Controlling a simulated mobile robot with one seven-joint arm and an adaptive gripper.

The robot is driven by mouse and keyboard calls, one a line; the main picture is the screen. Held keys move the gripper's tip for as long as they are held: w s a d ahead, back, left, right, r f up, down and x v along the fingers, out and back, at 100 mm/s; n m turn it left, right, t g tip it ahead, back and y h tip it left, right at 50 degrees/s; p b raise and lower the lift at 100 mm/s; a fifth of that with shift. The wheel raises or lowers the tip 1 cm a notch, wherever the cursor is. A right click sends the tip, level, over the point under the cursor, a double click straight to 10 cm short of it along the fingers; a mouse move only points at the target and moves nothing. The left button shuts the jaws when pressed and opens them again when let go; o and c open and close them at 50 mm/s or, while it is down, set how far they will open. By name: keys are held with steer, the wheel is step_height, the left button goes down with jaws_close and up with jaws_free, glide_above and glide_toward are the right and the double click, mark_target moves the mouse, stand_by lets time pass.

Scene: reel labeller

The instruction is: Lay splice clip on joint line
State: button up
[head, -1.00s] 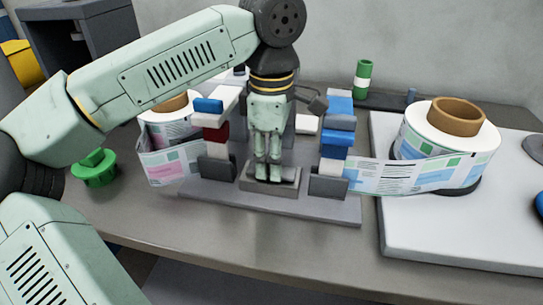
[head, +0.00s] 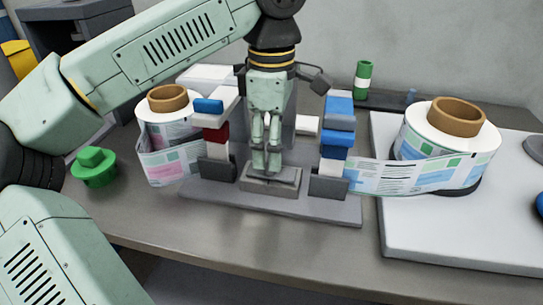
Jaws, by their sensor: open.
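My gripper (head: 266,170) points straight down over the small grey block (head: 270,187) in the middle of the labeller's base plate (head: 330,212). Its fingers are open, with the tips just above or at the block's top. A dark, flat strip (head: 287,176) lies on the block's top; it may be the splice clip, but my fingers partly cover it and I cannot tell for certain. The joint line is not distinguishable. The label web (head: 400,177) from the right reel ends at the right clamp stand, and the left web (head: 170,165) ends near the left one.
Clamp stands with a red-and-blue-topped left side (head: 215,132) and a blue right side (head: 338,135) flank my gripper closely. A large label reel (head: 440,135) sits on a white board at right; a smaller reel (head: 166,110) is at left. A green knob (head: 94,167) stands at far left.

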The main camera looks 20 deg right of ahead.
step_height(320, 180, up, 9)
steer(key=shift+f, duration=0.15)
